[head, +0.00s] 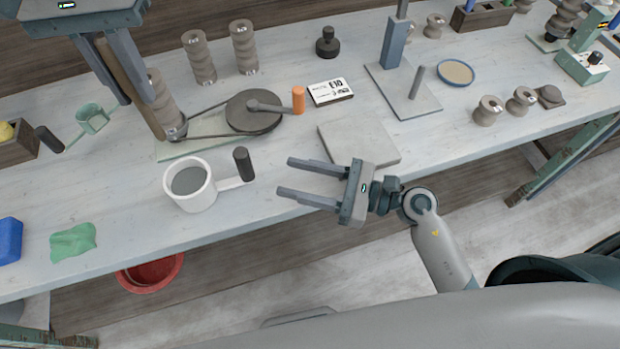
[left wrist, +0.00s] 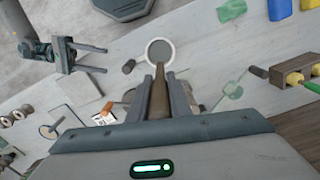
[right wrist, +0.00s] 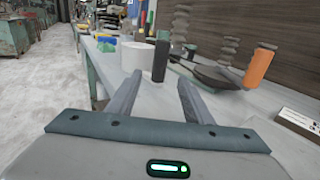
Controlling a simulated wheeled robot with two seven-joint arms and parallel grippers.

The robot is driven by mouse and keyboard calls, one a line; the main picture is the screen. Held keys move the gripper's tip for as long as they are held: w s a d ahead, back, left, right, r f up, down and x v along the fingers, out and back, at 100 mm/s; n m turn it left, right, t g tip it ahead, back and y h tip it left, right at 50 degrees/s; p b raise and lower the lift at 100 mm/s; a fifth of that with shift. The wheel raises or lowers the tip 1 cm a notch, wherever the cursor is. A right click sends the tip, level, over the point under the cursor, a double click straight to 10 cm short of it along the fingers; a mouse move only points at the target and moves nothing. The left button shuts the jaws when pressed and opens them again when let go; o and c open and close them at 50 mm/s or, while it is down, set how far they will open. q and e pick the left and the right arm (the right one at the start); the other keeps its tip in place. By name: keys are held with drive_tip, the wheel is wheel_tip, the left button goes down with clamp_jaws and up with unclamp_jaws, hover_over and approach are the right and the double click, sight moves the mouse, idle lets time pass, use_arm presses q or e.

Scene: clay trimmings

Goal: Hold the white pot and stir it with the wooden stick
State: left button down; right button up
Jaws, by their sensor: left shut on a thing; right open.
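The white pot (head: 199,201) stands upright near the table's front edge, with grey contents and a side handle ending in a black upright grip (head: 243,164). It also shows in the left wrist view (left wrist: 148,58) and right wrist view (right wrist: 134,57). My left gripper (head: 134,98) is shut on the wooden stick (head: 128,83), above the table behind and left of the pot. The stick slants down, its tip outside the pot in the head view; it also shows between the fingers in the left wrist view (left wrist: 158,102). My right gripper (head: 284,177) is open and empty, its fingers pointing at the black grip, apart from it.
A belt-driven wheel (head: 253,112) with an orange knob (head: 298,99) lies behind the pot. A grey slab (head: 358,143) lies right of it. A green cup (head: 92,119), green clay (head: 73,242) and blue block (head: 9,240) are left. A red bowl (head: 150,274) sits below the table.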

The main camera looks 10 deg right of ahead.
sight(252, 169)
drive_tip(key=x, duration=0.9)
drive_tip(key=shift+s, duration=0.1)
clamp_jaws()
